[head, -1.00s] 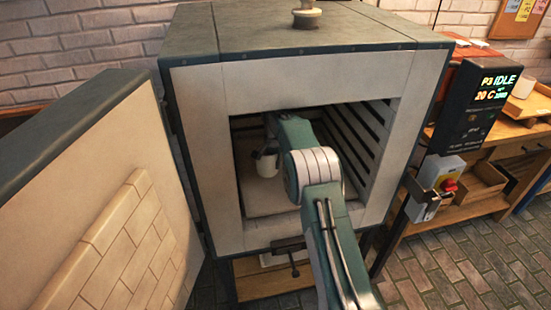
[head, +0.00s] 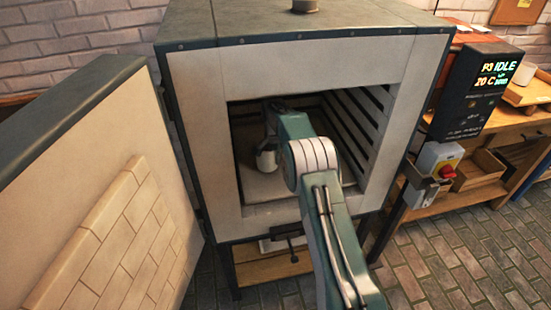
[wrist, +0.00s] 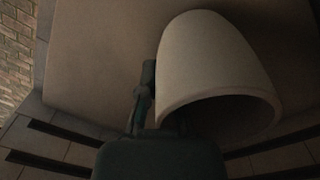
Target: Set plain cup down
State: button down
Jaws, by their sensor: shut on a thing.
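The plain cup (head: 267,159) is pale and undecorated, inside the open kiln (head: 196,140), over the left part of the pale kiln shelf (head: 275,188). In the wrist view the cup (wrist: 215,65) fills the upper right, with its dark open mouth toward the bottom of the picture. My gripper (wrist: 150,100) is shut on the cup, with a dark finger at the cup's left side. In the head view my gripper is mostly hidden behind my arm. The cup's base is close to the shelf; I cannot tell whether it touches.
The kiln door (head: 90,190) stands open at the left. Slotted side walls (head: 365,125) flank the chamber, and my arm passes through its opening. The control box (head: 477,90) is right of the kiln. A wooden bench (head: 480,195) stands beyond. The shelf's front is bare.

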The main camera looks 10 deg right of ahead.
jog(key=shift+f, duration=0.35)
jog(key=c, duration=0.7)
grip_release()
jog(key=shift+f, duration=0.1)
jog(key=shift+w+a+r, duration=0.1)
jog(key=shift+r, duration=1.9)
jog(key=shift+w+a+r, duration=0.1)
jog(key=shift+r, duration=1.9)
